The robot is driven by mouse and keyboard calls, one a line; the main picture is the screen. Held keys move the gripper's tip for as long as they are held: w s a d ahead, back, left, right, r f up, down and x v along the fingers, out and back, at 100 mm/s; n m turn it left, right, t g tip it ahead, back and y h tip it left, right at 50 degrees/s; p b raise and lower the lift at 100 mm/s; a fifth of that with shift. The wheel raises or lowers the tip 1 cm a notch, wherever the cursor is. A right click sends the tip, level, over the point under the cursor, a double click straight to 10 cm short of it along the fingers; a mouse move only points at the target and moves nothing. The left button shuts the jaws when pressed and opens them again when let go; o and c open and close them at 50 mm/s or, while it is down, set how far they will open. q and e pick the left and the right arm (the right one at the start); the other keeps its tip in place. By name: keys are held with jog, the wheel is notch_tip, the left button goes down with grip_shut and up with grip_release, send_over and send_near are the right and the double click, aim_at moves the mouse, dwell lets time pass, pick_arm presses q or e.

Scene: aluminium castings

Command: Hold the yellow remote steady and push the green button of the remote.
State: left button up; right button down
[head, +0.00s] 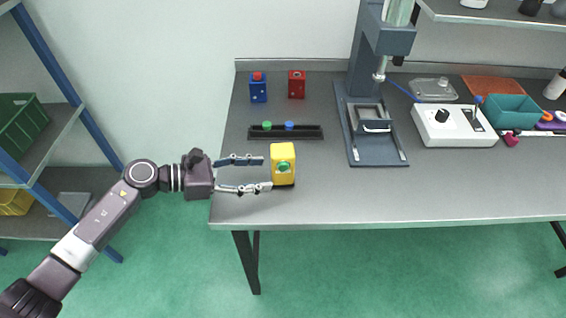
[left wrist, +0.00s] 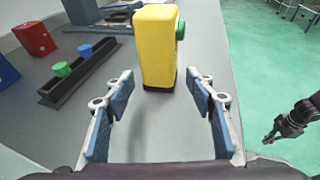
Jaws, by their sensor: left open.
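The yellow remote (head: 282,152) stands upright on a dark base near the table's left front. Its green button (head: 284,167) is on the side facing the head camera. My left gripper (head: 266,174) is open just left of the remote, its fingers pointing at it. In the left wrist view the remote (left wrist: 156,45) stands ahead, between and just beyond the open fingertips, and the green button (left wrist: 180,30) sticks out to the right. No finger clearly touches it. What seems to be my right gripper (left wrist: 285,125) hangs at the right of the left wrist view, too small to judge.
A black tray (head: 307,132) with a green and a blue button lies behind the remote. A blue box (head: 258,91) and a red box (head: 297,84) stand farther back. A press (head: 375,154) and a white control box (head: 452,130) stand right. The front table strip is clear.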

aim_at(278, 173)
pick_arm(q)
jog(key=b+x, duration=0.1)
jog(key=x, duration=0.3)
jog(key=shift+w+d+f, duration=0.1)
jog(key=shift+d+f, duration=0.05)
jog(key=shift+d, duration=0.2)
jog(key=shift+w+d+f+b, duration=0.1)
jog(key=shift+w+d+b, duration=0.05)
jog(key=shift+d+b, duration=0.3)
pick_arm(e)
jog(key=shift+d+f, duration=0.4)
jog(key=shift+d, duration=0.25)
jog(key=shift+d+f, duration=0.4)
jog(key=shift+d, duration=0.2)
jog(key=shift+a, duration=0.2)
pick_arm(q)
jog(key=c, duration=0.8)
pick_arm(e)
jog(key=shift+w+a, duration=0.1)
jog(key=shift+a, duration=0.45)
jog(key=shift+d, duration=0.45)
